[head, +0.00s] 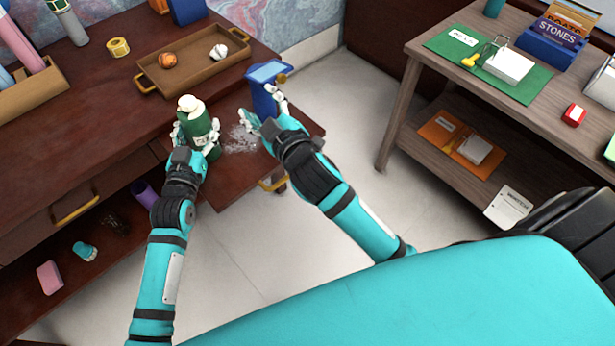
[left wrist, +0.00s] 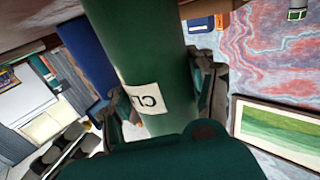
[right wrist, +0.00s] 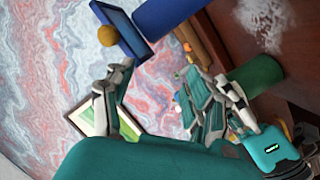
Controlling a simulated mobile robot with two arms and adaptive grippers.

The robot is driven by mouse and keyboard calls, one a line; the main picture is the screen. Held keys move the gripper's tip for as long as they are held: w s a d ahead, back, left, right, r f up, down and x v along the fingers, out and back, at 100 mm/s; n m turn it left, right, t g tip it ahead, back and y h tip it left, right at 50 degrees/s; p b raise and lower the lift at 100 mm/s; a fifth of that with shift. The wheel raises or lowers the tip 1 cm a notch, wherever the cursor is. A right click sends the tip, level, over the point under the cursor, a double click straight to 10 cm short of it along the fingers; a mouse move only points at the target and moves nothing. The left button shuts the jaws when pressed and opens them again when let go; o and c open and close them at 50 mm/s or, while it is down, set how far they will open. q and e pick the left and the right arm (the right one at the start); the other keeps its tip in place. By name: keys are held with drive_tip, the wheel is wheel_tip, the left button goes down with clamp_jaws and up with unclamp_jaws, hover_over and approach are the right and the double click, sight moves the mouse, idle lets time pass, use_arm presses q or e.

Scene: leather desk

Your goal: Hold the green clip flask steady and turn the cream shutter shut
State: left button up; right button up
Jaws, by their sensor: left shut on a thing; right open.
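The green clip flask (head: 200,128) stands near the desk's front edge with its cream shutter (head: 190,104) on top. My left gripper (head: 196,136) is shut around its body. In the left wrist view the green body (left wrist: 140,45) with part of a white label lies between the left fingers (left wrist: 165,95). The shutter is out of sight there. My right gripper (head: 263,108) is open, right of the flask and apart from it, close by a blue container. In the right wrist view the right fingers (right wrist: 155,88) are spread, and a green cylinder, apparently the flask (right wrist: 257,80), shows to the right.
The blue container (head: 263,97) has a flat blue top and a gold knob; I cannot tell whether my right fingers touch it. White powder (head: 240,138) lies between it and the flask. A brown tray (head: 190,75) is behind. A wooden shelf table (head: 412,75) stands right, across open floor.

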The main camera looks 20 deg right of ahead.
drive_tip(key=s+d+f+m+g, duration=0.2)
drive_tip(key=s+f+g, duration=0.1)
drive_tip(key=s+f, duration=0.2)
drive_tip(key=s+d+f+m+g+h, duration=0.1)
drive_tip(key=s+f+g, duration=0.3)
drive_tip(key=f, duration=0.5)
drive_tip(key=shift+s+d+m+h, duration=0.3)
drive_tip(key=shift+s+d+m, duration=0.5)
drive_tip(key=shift+s, duration=0.4)
drive_tip(key=n+y, duration=0.7)
drive_tip(key=y, duration=0.8)
approach(193, 103)
drive_tip(key=shift+t, duration=0.3)
drive_tip(key=x, duration=1.2)
drive_tip(key=shift+s+a+f, duration=0.1)
drive_tip(key=shift+f, duration=0.05)
